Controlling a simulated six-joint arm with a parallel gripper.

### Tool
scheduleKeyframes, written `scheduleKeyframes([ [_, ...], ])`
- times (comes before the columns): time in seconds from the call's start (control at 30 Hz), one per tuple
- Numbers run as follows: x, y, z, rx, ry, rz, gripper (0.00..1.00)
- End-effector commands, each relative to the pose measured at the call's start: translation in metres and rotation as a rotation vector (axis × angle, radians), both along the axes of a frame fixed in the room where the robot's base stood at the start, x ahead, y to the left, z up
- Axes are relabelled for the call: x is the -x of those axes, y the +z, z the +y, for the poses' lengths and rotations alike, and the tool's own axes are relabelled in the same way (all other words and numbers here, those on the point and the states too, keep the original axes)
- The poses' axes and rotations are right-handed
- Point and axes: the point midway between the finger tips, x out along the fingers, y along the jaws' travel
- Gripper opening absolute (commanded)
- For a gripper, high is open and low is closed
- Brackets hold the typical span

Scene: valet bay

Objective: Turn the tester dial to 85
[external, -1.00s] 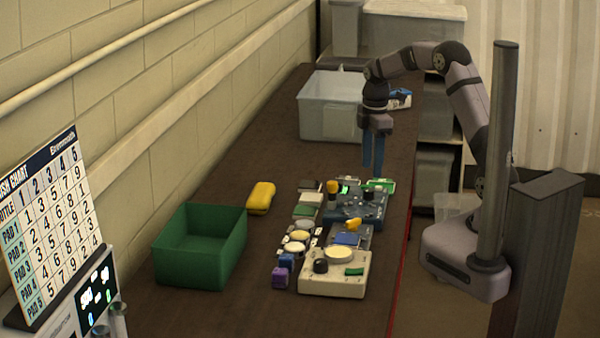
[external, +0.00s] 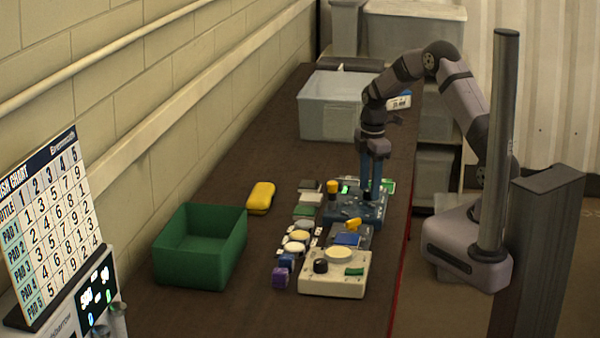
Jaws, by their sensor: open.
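The blue tester box (external: 352,212) stands on the bench with a yellow knob (external: 332,187) at its left corner and a small lit green display (external: 344,187). A dark dial (external: 368,196) sits on its top near the back right. My gripper (external: 371,193) is open and points straight down over the tester, with its blue fingers at this dial. I cannot tell whether the fingers touch it. The dial's marks and the display reading are too small to read.
A cream box (external: 335,285) with a black knob stands in front of the tester, among pads and small blocks. A green bin (external: 200,250) and a yellow case (external: 261,197) are to the left. A pale grey bin (external: 328,110) stands behind.

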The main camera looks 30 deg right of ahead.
Motion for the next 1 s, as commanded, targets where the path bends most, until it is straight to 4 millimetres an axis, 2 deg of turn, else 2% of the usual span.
scheduleKeyframes([
  [0.27, -0.0002, -0.0024, 0.0, 0.0, 0.0, -0.001, 0.44],
  [0.3, -0.0002, -0.0023, 0.0, 0.0, 0.0, -0.001, 0.42],
  [0.47, -0.0001, -0.0022, 0.0, 0.0, 0.0, -0.001, 0.04],
  [0.77, -0.0001, -0.002, 0.0001, 0.0, -0.018, 0.0, 0.03],
  [1.0, -0.0004, -0.0021, 0.0003, 0.0, -0.11, 0.0, 0.03],
])
